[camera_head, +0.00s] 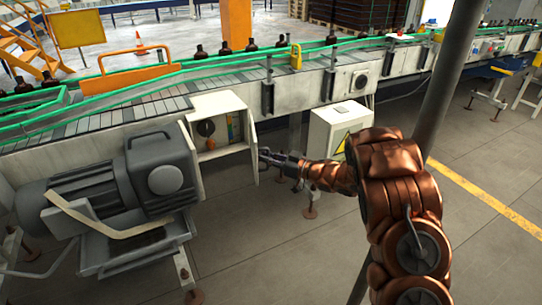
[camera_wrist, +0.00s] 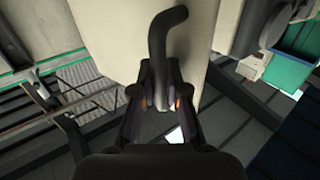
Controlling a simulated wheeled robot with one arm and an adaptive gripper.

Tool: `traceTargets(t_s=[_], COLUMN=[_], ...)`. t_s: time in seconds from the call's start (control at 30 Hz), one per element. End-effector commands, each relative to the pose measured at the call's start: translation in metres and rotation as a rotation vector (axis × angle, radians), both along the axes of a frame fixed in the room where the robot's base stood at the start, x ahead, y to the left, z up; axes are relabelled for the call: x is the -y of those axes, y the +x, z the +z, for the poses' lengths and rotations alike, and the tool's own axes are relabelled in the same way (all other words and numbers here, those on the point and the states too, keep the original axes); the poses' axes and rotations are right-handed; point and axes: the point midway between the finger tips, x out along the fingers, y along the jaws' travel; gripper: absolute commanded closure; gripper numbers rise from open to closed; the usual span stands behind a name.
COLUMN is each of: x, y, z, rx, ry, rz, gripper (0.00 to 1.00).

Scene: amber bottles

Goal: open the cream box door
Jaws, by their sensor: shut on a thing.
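The cream box (camera_head: 217,103) sits below the conveyor, right of the grey motor. Its door (camera_head: 253,155) stands swung outward on the right side, seen nearly edge-on in the head view. Inside the box a black round knob (camera_head: 206,128) and coloured parts show. My gripper (camera_head: 266,157) is at the door's right face. In the wrist view the cream door panel (camera_wrist: 200,45) fills the top middle, with a curved black handle (camera_wrist: 160,38) on it. My gripper (camera_wrist: 160,92) is shut on the lower end of that handle. The handle is too small to make out in the head view.
A grey motor (camera_head: 125,180) stands close on the left. A second pale box with a yellow warning sign (camera_head: 327,125) stands right of the door, behind my arm. A grey post (camera_head: 455,80) rises at right. The floor (camera_head: 290,245) below the door is mostly clear.

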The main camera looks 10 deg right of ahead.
Motion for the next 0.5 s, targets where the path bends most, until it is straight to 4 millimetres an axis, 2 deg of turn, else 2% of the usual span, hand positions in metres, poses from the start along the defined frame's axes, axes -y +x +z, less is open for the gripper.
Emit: traceTargets(t_s=[0.43,0.47,0.5], x=[-0.0004,-0.0003,-0.0002], y=[0.0005,0.0006,0.0005], z=[0.0009,0.0009,0.0009], rx=[0.001,0.001,0.001], ry=[0.002,0.002,0.002], rz=[0.002,0.002,0.002], gripper=[1.0,0.84,0.8])
